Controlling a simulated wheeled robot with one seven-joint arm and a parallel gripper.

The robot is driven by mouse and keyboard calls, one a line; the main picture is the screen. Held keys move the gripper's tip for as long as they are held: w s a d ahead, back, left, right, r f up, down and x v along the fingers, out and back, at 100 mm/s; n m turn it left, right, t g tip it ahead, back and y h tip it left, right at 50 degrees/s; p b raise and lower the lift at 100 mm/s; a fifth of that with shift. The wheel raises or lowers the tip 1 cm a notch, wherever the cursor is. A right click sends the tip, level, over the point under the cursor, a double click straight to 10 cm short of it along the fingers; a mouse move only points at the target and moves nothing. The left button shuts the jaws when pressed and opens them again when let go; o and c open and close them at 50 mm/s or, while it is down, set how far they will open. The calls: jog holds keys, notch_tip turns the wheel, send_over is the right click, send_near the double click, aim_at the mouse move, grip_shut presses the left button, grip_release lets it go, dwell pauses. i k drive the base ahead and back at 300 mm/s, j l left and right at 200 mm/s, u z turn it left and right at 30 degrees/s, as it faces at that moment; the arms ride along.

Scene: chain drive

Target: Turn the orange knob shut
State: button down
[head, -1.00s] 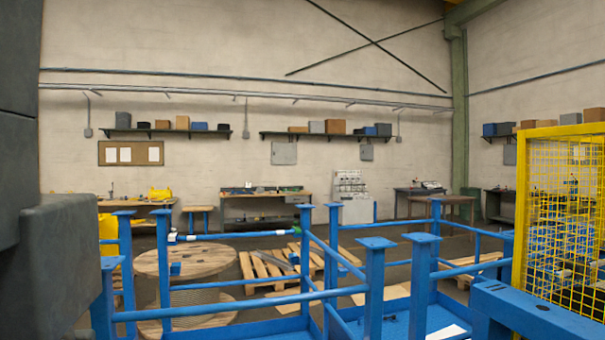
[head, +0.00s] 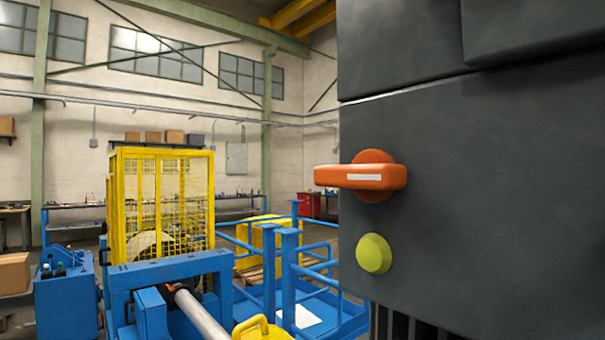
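The orange knob (head: 370,177) is on the face of a dark grey cabinet (head: 480,200) at the right in the head view. Its handle lies level and points left, with a white strip along it. A round yellow-green button (head: 373,254) sits just below it. My gripper is not in view, so its distance from the knob does not show.
A blue machine frame (head: 170,272) with a steel cylinder (head: 200,318) stands at the lower left. A yellow mesh cage (head: 160,200) is behind it. Blue railings (head: 291,265) stand left of the cabinet. A cardboard box (head: 14,273) is at the far left.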

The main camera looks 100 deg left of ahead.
aim_at(373, 176)
jog(key=u, duration=1.75)
